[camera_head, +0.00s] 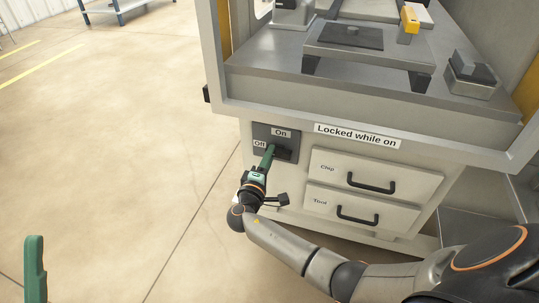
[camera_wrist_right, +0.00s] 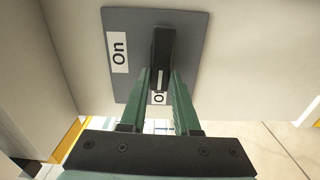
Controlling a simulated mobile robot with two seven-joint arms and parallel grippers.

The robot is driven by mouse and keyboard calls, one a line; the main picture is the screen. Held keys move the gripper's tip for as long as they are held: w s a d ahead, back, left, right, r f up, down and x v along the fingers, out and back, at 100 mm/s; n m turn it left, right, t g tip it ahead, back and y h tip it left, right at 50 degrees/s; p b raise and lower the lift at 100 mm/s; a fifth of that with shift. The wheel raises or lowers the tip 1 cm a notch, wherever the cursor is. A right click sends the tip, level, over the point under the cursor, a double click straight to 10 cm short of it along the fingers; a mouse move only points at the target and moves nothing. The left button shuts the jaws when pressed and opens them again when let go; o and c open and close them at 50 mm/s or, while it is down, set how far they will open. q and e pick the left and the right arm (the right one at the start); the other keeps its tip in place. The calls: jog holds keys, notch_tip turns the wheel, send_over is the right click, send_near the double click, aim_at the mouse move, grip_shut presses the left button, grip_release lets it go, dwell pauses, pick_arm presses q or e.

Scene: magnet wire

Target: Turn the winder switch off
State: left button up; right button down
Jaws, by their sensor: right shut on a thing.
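The winder switch has a dark grey plate (camera_head: 262,131) on the cabinet's front, with an "On" label at its top and an "Off" label at its left. Its black handle (camera_wrist_right: 162,45) lies lengthwise toward the partly hidden "Off" label (camera_wrist_right: 158,98) in the wrist view, and its white mark is at that end. My right gripper (camera_head: 271,149) is shut on the handle, one green finger on each side, also in the wrist view (camera_wrist_right: 165,76). Of my left gripper (camera_head: 35,268), only a green finger shows at the lower left, away from the cabinet.
Two drawers with black handles, an upper one (camera_head: 345,173) and a lower one (camera_head: 330,206), sit right of the switch. A "Locked while on" label (camera_head: 357,135) is above them. The machine's work deck (camera_head: 270,60) is above. Open floor (camera_head: 110,160) lies to the left.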

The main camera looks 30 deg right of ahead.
jog(key=shift+f+n, duration=0.15)
jog(key=shift+n, duration=0.25)
jog(key=c, duration=0.6)
grip_release()
jog(key=shift+c, duration=0.2)
jog(key=p+v, duration=0.2)
jog(key=v, duration=1)
jog(key=shift+s+a, duration=0.2)
jog(key=shift+s, duration=0.05)
